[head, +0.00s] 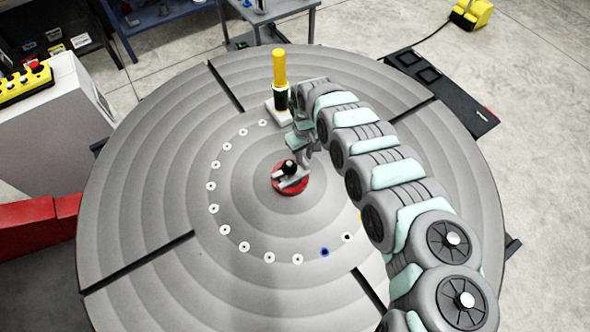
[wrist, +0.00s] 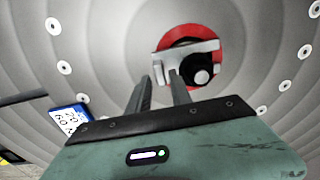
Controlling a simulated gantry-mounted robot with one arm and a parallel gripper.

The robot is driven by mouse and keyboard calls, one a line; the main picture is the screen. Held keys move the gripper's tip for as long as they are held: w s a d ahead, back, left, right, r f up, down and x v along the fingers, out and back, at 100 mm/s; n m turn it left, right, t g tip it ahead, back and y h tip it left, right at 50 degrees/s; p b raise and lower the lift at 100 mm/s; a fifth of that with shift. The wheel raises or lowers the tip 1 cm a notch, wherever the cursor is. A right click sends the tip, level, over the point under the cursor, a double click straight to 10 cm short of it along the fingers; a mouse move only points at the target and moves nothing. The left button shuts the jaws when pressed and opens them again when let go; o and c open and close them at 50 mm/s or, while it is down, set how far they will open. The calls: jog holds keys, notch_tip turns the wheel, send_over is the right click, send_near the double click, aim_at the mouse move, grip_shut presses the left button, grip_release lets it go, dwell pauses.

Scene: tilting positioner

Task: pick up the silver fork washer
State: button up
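The silver fork washer (head: 294,183) lies on a red disc (head: 276,187) at the middle of the round table. A black knob (head: 290,167) stands at it, and in the wrist view the washer (wrist: 170,55) partly surrounds the knob (wrist: 197,72). My gripper (head: 307,156) is just behind and right of the washer in the head view. In the wrist view my gripper (wrist: 160,76) is open, with a gap between its two fingers. The fingertips appear close to the washer's near edge. Whether they touch it cannot be told.
The grey round table (head: 150,190) has a ring of small white-rimmed holes. A yellow and dark green post (head: 280,72) on a white base stands behind my gripper. A blue-edged number card (wrist: 69,118) shows in the wrist view. The table's left side is clear.

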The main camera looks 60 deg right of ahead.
jog(key=shift+f, duration=1.1)
jog(key=shift+c, duration=0.5)
grip_shut()
